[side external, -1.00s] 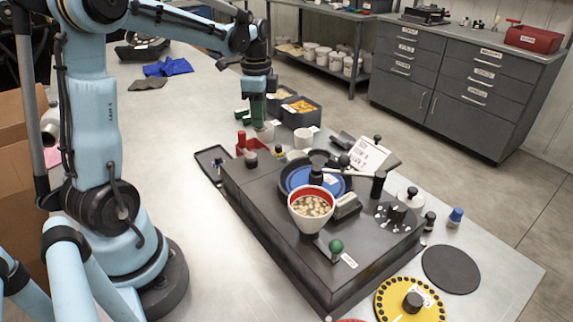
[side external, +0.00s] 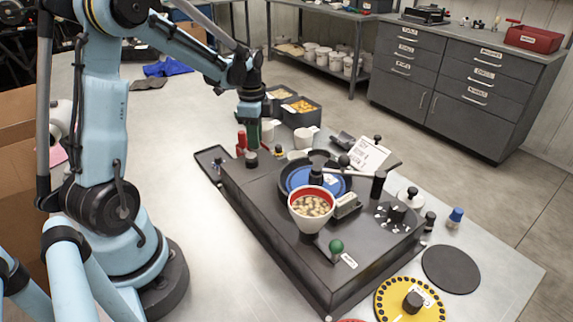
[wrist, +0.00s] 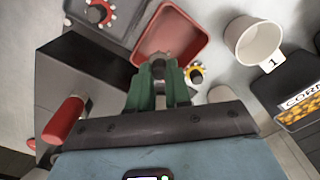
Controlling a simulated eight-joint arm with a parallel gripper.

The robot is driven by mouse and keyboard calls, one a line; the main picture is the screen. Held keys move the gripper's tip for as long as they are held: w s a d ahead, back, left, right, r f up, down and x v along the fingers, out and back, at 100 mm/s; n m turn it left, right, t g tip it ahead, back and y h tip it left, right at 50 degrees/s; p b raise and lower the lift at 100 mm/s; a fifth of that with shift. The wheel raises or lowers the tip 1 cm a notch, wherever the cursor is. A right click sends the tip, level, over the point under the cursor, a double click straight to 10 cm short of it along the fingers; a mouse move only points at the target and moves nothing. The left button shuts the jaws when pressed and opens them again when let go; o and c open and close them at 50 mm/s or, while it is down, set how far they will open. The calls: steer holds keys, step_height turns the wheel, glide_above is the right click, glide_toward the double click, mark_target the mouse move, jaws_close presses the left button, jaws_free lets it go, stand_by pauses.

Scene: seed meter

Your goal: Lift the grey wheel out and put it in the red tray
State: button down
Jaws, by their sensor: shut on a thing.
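My gripper (wrist: 158,88) has green fingers closed on a small grey knobbed piece, which looks like the grey wheel (wrist: 157,62). The fingers hide most of it. The red tray (wrist: 184,22) lies just beyond the fingertips in the wrist view, and the piece overlaps its near edge in the picture. In the side view my gripper (side external: 252,142) points down at the back left end of the dark machine, directly above a dark knob (side external: 251,159). Whether the piece touches the surface below I cannot tell.
A red handle (wrist: 64,120) stands at left. The machine (side external: 290,255) carries a seed-filled hopper (side external: 312,207). Dark bins (side external: 298,110) stand behind.

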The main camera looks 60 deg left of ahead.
steer(key=c, duration=1)
jaws_free()
steer(key=shift+r, duration=0.2)
step_height(320, 180, up, 12)
steer(key=shift+f, duration=0.1)
steer(key=s+d+f+n+t, duration=0.1)
steer(key=s+d+n+t, duration=0.1)
steer(key=d, duration=0.4)
steer(key=s+d+f+n+t, duration=0.1)
steer(key=s+d+n+t, duration=0.1)
steer(key=d+n, duration=0.2)
steer(key=s+d+f+n+t, duration=0.2)
steer(key=d+n+t, duration=0.1)
steer(key=d, duration=0.7)
steer(key=shift+s, duration=0.25)
